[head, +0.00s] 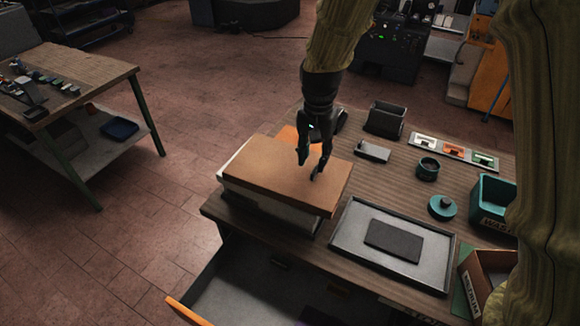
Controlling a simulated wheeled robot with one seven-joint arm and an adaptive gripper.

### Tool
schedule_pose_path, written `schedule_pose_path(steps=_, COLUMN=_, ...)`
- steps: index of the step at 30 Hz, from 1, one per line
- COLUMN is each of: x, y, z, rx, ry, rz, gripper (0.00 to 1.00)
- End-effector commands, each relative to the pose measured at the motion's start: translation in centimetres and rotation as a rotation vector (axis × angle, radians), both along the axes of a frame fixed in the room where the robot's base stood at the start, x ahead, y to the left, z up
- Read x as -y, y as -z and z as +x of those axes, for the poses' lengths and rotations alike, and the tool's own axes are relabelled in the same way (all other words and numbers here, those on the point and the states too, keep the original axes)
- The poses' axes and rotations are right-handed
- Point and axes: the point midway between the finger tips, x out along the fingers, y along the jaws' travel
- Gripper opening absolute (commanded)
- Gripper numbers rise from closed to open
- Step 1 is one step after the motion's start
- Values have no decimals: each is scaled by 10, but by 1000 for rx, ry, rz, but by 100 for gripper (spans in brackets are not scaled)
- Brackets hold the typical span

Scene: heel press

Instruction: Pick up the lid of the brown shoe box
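The brown shoe box lid (265,166) is a flat tan-brown slab near the left edge of the workbench. It lies over a box with grey, shadowed sides (268,206); a pale edge shows at the lid's left. The lid looks slightly offset from the box, and I cannot tell whether it sits fully down. My gripper (310,170) points down over the right half of the lid. Its two dark fingers are apart with nothing visible between them. I cannot tell whether the fingertips touch the lid.
On the wooden workbench (335,202), a grey tray (349,236) holds a dark flat block (394,241). An orange item shows behind the box.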

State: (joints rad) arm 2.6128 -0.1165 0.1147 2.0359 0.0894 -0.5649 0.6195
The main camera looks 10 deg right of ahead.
Motion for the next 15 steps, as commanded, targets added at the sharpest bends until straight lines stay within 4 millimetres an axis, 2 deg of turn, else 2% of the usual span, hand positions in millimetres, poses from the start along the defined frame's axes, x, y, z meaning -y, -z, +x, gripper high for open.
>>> schedule_pose_path(steps=5, x=3, y=6, z=-1, rx=0, ry=2, rz=0, gripper=36)
schedule_pose_path(steps=15, x=6, y=38, z=7, rx=-1, ry=2, rz=0, gripper=36)
